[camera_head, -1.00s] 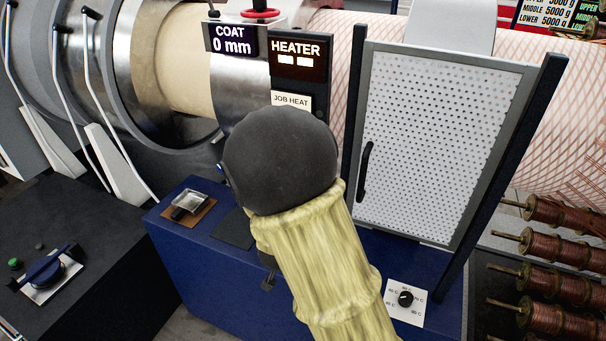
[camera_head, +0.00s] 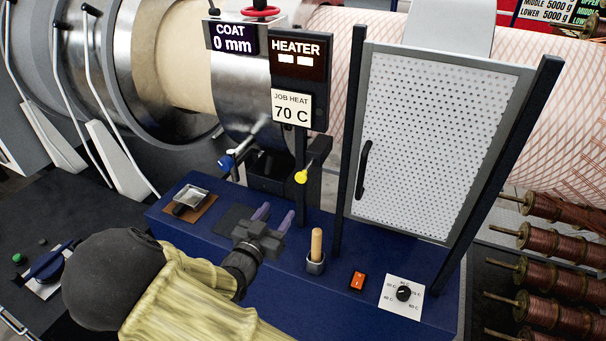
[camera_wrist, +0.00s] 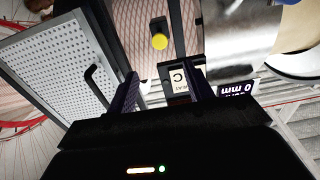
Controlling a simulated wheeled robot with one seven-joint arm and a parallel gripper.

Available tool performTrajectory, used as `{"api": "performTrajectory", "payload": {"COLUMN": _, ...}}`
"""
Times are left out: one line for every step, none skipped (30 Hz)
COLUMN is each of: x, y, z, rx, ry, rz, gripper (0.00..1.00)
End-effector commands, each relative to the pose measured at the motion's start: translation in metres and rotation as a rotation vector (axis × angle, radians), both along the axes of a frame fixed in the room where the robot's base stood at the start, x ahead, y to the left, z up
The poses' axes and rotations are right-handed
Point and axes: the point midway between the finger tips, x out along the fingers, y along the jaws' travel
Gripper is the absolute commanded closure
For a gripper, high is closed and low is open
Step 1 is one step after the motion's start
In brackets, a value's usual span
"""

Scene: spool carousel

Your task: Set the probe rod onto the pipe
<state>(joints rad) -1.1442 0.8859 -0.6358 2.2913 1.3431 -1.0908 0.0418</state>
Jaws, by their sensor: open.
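A short rod with a yellow knob (camera_head: 301,176), which looks like the probe rod, hangs on the dark post below the job heat sign; its yellow end also shows in the wrist view (camera_wrist: 159,41). The pipe (camera_head: 238,98) lies behind it, bare metal here, beige to the left and pale with a pink net pattern to the right. I see no contact between rod and pipe. My gripper (camera_head: 275,214) is open and empty above the blue bench, to the left of and nearer than the yellow knob. Its two purple fingers stand apart in the wrist view (camera_wrist: 165,82).
A perforated door (camera_head: 440,140) between dark posts stands right. A blue-handled lever (camera_head: 226,162) is left of the post. The blue bench (camera_head: 172,222) carries a metal dish (camera_head: 192,195), a wooden peg (camera_head: 316,243), an orange switch (camera_head: 357,281) and a dial (camera_head: 403,293).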

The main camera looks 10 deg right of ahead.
Motion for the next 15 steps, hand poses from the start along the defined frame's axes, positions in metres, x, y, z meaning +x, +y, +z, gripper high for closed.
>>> {"api": "performTrajectory", "payload": {"x": 0.003, "y": -0.003, "z": 0.001, "rx": -0.001, "ry": 0.0, "rz": -0.002, "gripper": 0.48}}
{"api": "performTrajectory", "payload": {"x": 0.005, "y": -0.004, "z": 0.002, "rx": -0.001, "ry": 0.0, "rz": -0.003, "gripper": 0.48}}
{"api": "performTrajectory", "payload": {"x": 0.008, "y": -0.007, "z": 0.002, "rx": -0.001, "ry": 0.0, "rz": -0.004, "gripper": 0.48}}
{"api": "performTrajectory", "payload": {"x": 0.011, "y": -0.009, "z": 0.002, "rx": -0.003, "ry": 0.0, "rz": -0.004, "gripper": 0.48}}
{"api": "performTrajectory", "payload": {"x": 0.014, "y": -0.011, "z": 0.003, "rx": -0.002, "ry": -0.001, "rz": -0.004, "gripper": 0.48}}
{"api": "performTrajectory", "payload": {"x": 0.019, "y": -0.015, "z": 0.003, "rx": -0.002, "ry": -0.001, "rz": -0.004, "gripper": 0.48}}
{"api": "performTrajectory", "payload": {"x": 0.023, "y": -0.018, "z": 0.003, "rx": -0.002, "ry": 0.0, "rz": -0.004, "gripper": 0.48}}
{"api": "performTrajectory", "payload": {"x": 0.027, "y": -0.021, "z": 0.003, "rx": -0.003, "ry": 0.001, "rz": -0.005, "gripper": 0.48}}
{"api": "performTrajectory", "payload": {"x": 0.033, "y": -0.025, "z": 0.003, "rx": -0.002, "ry": 0.0, "rz": -0.004, "gripper": 0.48}}
{"api": "performTrajectory", "payload": {"x": 0.037, "y": -0.028, "z": 0.004, "rx": -0.001, "ry": 0.0, "rz": -0.004, "gripper": 0.48}}
{"api": "performTrajectory", "payload": {"x": 0.041, "y": -0.032, "z": 0.004, "rx": -0.002, "ry": 0.0, "rz": -0.004, "gripper": 0.48}}
{"api": "performTrajectory", "payload": {"x": 0.047, "y": -0.036, "z": 0.003, "rx": -0.004, "ry": 0.002, "rz": -0.004, "gripper": 0.48}}
{"api": "performTrajectory", "payload": {"x": 0.051, "y": -0.039, "z": 0.004, "rx": -0.002, "ry": 0.0, "rz": -0.004, "gripper": 0.48}}
{"api": "performTrajectory", "payload": {"x": 0.056, "y": -0.042, "z": 0.004, "rx": -0.001, "ry": 0.001, "rz": -0.004, "gripper": 0.48}}
{"api": "performTrajectory", "payload": {"x": 0.062, "y": -0.046, "z": 0.004, "rx": -0.002, "ry": 0.002, "rz": -0.003, "gripper": 0.48}}
